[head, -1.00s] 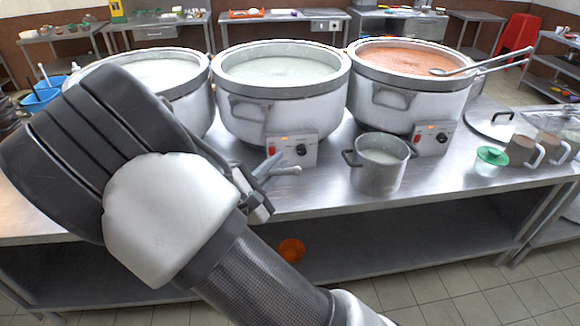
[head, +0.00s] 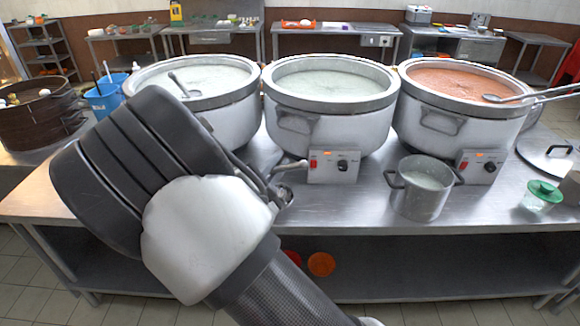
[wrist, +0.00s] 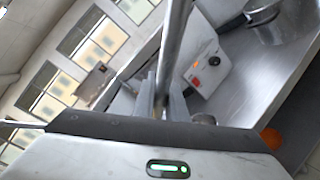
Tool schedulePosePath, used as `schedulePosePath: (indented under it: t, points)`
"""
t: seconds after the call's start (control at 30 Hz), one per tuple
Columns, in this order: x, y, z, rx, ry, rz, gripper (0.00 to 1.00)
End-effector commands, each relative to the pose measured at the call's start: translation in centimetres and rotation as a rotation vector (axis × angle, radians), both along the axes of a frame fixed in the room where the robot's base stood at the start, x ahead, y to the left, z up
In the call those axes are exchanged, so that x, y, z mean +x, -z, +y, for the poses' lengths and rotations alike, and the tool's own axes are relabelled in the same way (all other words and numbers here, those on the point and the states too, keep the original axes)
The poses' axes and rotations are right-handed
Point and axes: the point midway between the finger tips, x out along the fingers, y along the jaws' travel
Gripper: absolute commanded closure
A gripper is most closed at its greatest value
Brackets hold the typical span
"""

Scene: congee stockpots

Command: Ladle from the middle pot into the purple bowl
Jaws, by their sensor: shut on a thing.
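The middle pot (head: 328,128) is a large steel stockpot of pale, whitish congee on the table, with a control box at its front. My gripper (head: 282,190) is low in front of the gap between the left and middle pots, mostly hidden by my own wrist. In the wrist view my gripper (wrist: 163,106) is shut on a metal rod (wrist: 174,45), which looks like a ladle handle. The ladle's bowl is not clearly visible. I see no purple bowl in these frames.
The left pot (head: 225,128) has a ladle (head: 181,87) in it. The right pot (head: 465,128) holds orange congee with long handles over its rim.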

Motion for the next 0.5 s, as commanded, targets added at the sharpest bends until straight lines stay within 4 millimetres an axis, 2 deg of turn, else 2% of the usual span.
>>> schedulePosePath:
  t: [0.33, 0.4, 0.5]
  points:
    - [1.5, -1.0, 3.1, -0.001, -0.092, 0.003, 1.00]
    - [1.5, 1.0, 3.0, 0.002, -0.089, 0.003, 1.00]
    - [1.5, 2.1, 3.0, 0.002, -0.088, 0.002, 1.00]
